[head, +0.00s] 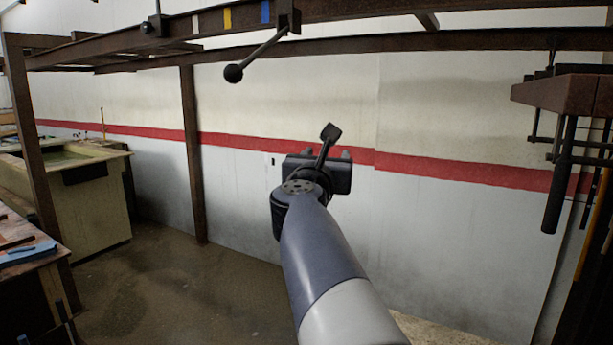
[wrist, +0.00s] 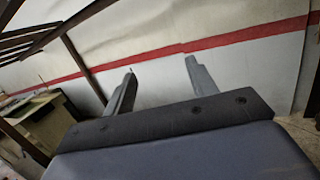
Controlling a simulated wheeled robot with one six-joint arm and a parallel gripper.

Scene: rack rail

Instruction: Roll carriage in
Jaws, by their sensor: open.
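A brown overhead rail (head: 345,12) runs across the top of the head view. A dark bracket (head: 289,18) sits on it, with a slanted lever ending in a black ball knob (head: 233,73). A brown block (head: 575,93) with dark rods hanging below it is at the far right; I cannot tell which of these parts is the carriage. My gripper (head: 320,157) is in mid-air, lower than the knob and to its right, apart from both. In the wrist view its two fingers (wrist: 160,66) are spread with nothing between them.
White, yellow and blue marks (head: 227,18) are on the rail left of the bracket. A brown post (head: 191,150) stands left of my arm. A pale tank (head: 85,195) and a table (head: 25,255) are at the left. The floor (head: 180,290) between them and my arm is clear.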

